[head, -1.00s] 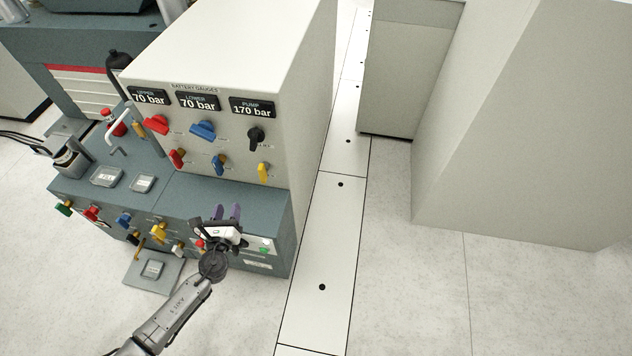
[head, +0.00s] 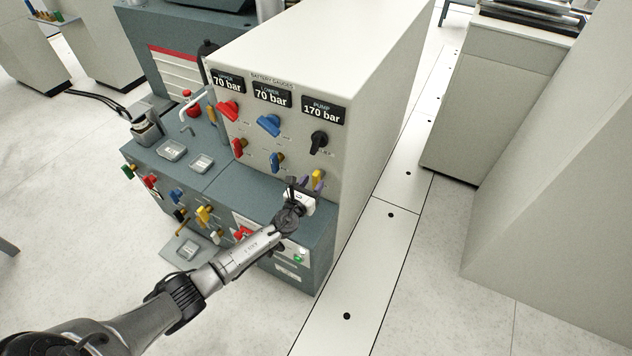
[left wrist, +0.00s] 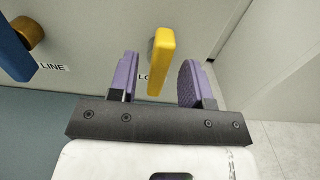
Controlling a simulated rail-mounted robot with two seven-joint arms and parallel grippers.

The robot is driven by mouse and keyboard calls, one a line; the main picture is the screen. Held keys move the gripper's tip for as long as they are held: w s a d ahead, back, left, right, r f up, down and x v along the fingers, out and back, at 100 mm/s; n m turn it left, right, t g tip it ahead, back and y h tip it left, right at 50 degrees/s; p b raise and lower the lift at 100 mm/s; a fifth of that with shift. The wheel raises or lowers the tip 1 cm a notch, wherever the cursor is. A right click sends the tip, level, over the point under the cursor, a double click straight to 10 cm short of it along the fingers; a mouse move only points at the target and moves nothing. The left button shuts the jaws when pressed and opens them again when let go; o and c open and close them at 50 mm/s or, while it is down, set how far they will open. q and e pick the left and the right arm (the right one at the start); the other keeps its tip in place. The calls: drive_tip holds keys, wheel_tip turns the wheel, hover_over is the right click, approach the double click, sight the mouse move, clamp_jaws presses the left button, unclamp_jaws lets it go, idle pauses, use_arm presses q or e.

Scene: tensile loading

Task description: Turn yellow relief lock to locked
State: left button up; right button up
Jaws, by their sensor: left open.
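The yellow relief lock (head: 317,179) is a small lever handle at the lower right of the white panel, below the black pump handle. In the left wrist view the yellow lever (left wrist: 161,62) stands roughly upright between the two purple fingers, with a gap on each side. A label beside it is partly hidden. My left gripper (head: 305,184) is open at the lever; its fingers (left wrist: 160,82) sit either side of it without visible contact. My right gripper is not in view.
A blue handle (head: 276,162) is left of the lever; it also shows in the left wrist view (left wrist: 14,50). Above are the black handle (head: 319,142) and gauges reading 70, 70 and 170 bar. The dark console (head: 318,245) lies below.

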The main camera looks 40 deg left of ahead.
use_arm(q)
drive_tip(key=shift+w+a+b, duration=0.2)
drive_tip(key=shift+w+b, duration=0.2)
drive_tip(key=shift+w, duration=0.95)
clamp_jaws()
